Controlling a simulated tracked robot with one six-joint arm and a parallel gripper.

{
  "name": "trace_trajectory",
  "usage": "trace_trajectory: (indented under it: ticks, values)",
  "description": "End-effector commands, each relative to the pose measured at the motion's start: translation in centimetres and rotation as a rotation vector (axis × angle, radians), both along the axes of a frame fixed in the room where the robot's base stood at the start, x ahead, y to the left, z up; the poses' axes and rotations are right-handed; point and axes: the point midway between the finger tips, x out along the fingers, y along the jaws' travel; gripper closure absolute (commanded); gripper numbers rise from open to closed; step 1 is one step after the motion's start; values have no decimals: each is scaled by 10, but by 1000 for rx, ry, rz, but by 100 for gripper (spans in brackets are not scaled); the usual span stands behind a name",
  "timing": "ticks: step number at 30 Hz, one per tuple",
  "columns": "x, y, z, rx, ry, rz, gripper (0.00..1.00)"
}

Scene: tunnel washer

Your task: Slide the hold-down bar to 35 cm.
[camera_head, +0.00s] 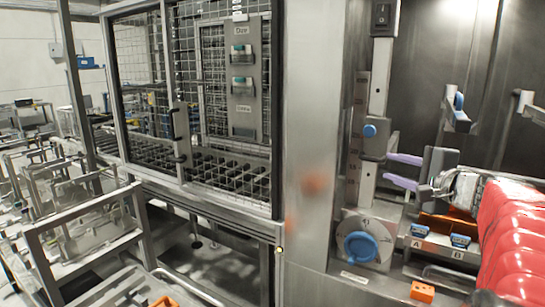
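A grey sliding block with a blue knob (370,130) sits on an upright metal post (379,80) right of centre; it looks like the hold-down bar's slide. A short arm sticks out from it to the right. A scale strip (355,150) runs upright along the post's left; its numbers are too small to read. My gripper (388,168) is right of the post, slightly below the block.
A blue dial (362,247) is on a plate at the post's foot. A black switch (382,14) is at the top. Bracket arms (456,115) stick out at the right. Small bins marked A and B (419,230) and an orange block (422,292) are below. A mesh cage (220,80) stands left.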

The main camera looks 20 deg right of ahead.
Motion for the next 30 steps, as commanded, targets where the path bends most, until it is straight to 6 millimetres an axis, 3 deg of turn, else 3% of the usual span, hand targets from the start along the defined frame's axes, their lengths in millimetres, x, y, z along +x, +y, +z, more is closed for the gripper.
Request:
trace_trajectory:
  ticks: [15, 21, 30]
  values:
    - [74, -9, -12, 1, 0, 1, 70]
    - [85, -10, -13, 0, 0, -1, 70]
    - [85, -11, -13, 0, -1, -2, 73]
